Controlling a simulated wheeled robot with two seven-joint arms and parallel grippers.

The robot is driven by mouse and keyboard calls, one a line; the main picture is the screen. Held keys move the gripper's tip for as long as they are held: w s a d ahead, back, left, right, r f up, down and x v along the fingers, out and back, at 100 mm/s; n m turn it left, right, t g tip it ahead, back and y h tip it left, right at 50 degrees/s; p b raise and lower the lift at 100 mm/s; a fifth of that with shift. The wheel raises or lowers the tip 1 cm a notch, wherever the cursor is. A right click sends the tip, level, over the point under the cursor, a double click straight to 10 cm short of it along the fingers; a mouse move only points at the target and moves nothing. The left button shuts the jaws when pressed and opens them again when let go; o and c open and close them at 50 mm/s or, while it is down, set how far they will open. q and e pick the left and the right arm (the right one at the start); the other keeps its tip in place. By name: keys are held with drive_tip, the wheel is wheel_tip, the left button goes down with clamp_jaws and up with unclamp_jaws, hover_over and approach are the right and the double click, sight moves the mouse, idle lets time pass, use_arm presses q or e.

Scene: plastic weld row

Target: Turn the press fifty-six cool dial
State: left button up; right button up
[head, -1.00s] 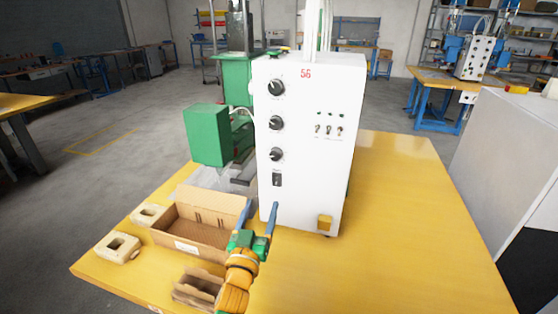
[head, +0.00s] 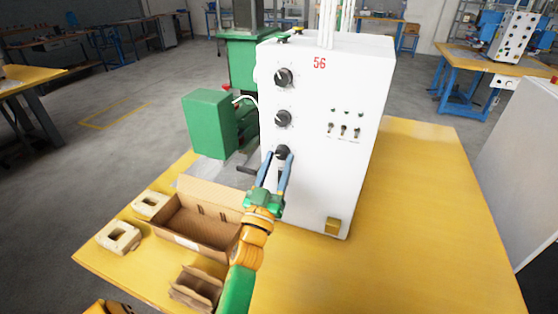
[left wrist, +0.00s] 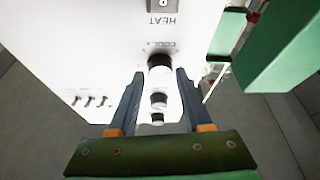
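The white press cabinet (head: 325,130) carries a red 56 and a column of three black dials on its front. The lowest dial (head: 282,152) shows in the left wrist view as the cool dial (left wrist: 160,62), with a "COOL" label beside it. My left gripper (head: 280,157) is open, its two blue-grey fingers pointing at the cabinet. In the left wrist view, its fingertips (left wrist: 160,73) stand on either side of the cool dial with visible gaps. I cannot tell how deep they reach.
The middle dial (head: 282,118) and top dial (head: 283,77) sit above. Toggle switches (head: 344,130) are to the right. An open cardboard box (head: 190,235), a small carton (head: 195,290) and cream parts (head: 119,237) lie at left. The yellow table (head: 420,220) is clear at right.

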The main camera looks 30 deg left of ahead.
use_arm(q)
drive_tip(key=shift+f, duration=0.1)
clamp_jaws()
drive_tip(key=shift+a+m, duration=0.1)
drive_tip(key=shift+m, duration=0.3)
drive_tip(key=m+h, duration=0.2)
drive_tip(key=m, duration=0.1)
drive_tip(key=m+h+p, duration=0.1)
drive_tip(key=m, duration=0.2)
drive_tip(key=shift+a+m+h, duration=0.2)
drive_tip(key=shift+m+h, duration=0.1)
drive_tip(key=shift+h, duration=0.1)
drive_tip(key=m+h+p, duration=0.1)
drive_tip(key=m, duration=0.1)
drive_tip(key=m+h+p, duration=0.1)
drive_tip(key=m, duration=0.2)
drive_tip(key=m+h, duration=0.1)
drive_tip(key=m, duration=0.1)
drive_tip(key=shift+s+a+r+g+h+p, duration=0.1)
drive_tip(key=shift+a+r+g+h+p, duration=0.1)
drive_tip(key=shift+r+g+h+p, duration=0.15)
drive_tip(key=shift+f+m, duration=0.1)
drive_tip(key=shift+m, duration=0.4)
